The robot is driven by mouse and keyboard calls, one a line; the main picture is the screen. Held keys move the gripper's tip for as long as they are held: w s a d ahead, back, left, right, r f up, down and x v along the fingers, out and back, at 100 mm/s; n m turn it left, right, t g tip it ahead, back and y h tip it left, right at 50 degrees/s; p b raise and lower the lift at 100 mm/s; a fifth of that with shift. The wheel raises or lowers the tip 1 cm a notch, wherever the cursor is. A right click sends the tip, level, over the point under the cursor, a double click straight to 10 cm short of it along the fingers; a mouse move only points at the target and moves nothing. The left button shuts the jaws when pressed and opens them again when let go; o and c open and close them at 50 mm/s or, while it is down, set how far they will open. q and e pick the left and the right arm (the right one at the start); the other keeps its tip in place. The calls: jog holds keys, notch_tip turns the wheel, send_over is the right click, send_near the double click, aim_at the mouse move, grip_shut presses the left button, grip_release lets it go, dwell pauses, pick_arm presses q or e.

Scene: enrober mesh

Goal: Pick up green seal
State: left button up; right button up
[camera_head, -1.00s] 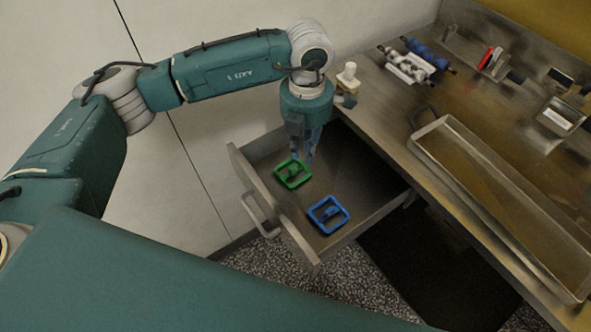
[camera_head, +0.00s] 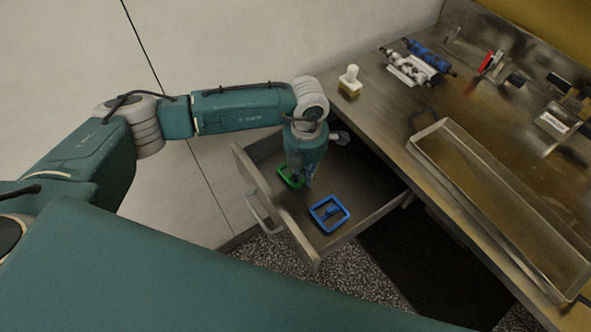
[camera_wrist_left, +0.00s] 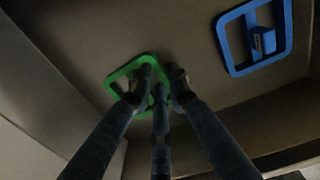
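The green seal (camera_head: 289,177), a square frame, lies on the floor of the open drawer, partly hidden behind my left gripper (camera_head: 307,184). In the left wrist view the green seal (camera_wrist_left: 118,79) is under the fingertips of my left gripper (camera_wrist_left: 160,82). The fingers point down at it and stand apart, with some green showing between them. The fingertips cover the middle of the seal, so contact with it cannot be made out. My right gripper is in neither view.
A blue square seal (camera_head: 329,213) lies beside the green one, nearer the drawer's front right; it also shows in the left wrist view (camera_wrist_left: 233,45). The drawer front (camera_head: 270,205) and side walls enclose both. The counter holds a long tray (camera_head: 440,160) and a white-topped stamp (camera_head: 349,80).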

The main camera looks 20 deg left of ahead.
pick_arm(q)
grip_shut()
jog(key=shift+r, duration=0.15)
